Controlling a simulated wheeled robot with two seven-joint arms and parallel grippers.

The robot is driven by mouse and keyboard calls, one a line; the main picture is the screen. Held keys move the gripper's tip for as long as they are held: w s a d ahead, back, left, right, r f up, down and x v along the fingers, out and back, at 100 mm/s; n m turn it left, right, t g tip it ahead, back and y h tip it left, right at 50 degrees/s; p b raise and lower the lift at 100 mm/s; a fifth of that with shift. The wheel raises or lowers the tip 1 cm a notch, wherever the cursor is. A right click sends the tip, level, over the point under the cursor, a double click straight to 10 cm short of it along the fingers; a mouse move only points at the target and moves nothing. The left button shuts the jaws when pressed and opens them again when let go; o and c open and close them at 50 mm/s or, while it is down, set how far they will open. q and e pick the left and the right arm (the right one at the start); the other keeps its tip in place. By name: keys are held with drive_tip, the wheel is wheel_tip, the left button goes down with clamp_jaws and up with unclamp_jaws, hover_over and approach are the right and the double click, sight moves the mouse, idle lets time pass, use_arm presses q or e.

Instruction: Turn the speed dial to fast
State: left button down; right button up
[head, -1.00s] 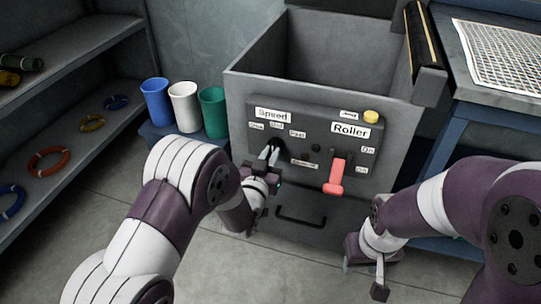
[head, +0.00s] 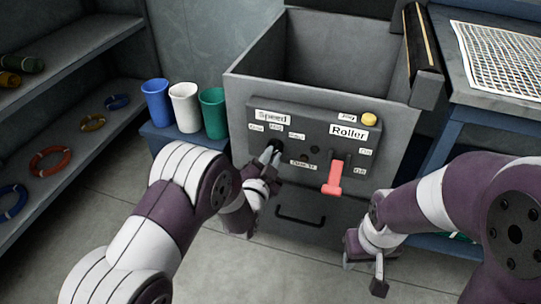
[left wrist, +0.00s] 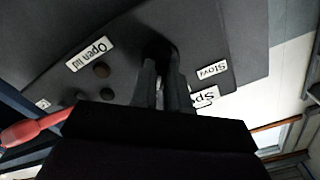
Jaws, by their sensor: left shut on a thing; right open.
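The speed dial (head: 277,147) is a dark knob under the "Speed" label (head: 272,117) on the front panel of the grey machine. Small labels sit above the dial; one reads "Slow" in the left wrist view (left wrist: 211,71). My left gripper (head: 272,155) is shut on the dial from below, and its fingers also show in the left wrist view (left wrist: 164,80). The fingers hide much of the dial, so I cannot tell which label it points at. My right gripper (head: 364,270) is open and empty, low at the right in front of the machine.
A red roller lever (head: 334,178) hangs right of the dial, with a yellow button (head: 369,119) above it. A black drawer handle (head: 301,219) is below. Blue, white and green cups (head: 184,107) stand left of the machine. A mesh sheet (head: 503,60) lies on the right table.

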use_arm(q)
drive_tip(key=shift+m, duration=0.5)
drive_tip(key=c, duration=1.1)
unclamp_jaws()
drive_tip(key=p+v, duration=0.4)
drive_tip(key=v, duration=0.8)
drive_tip(key=shift+s+a, duration=0.1)
drive_tip(key=shift+s, duration=0.3)
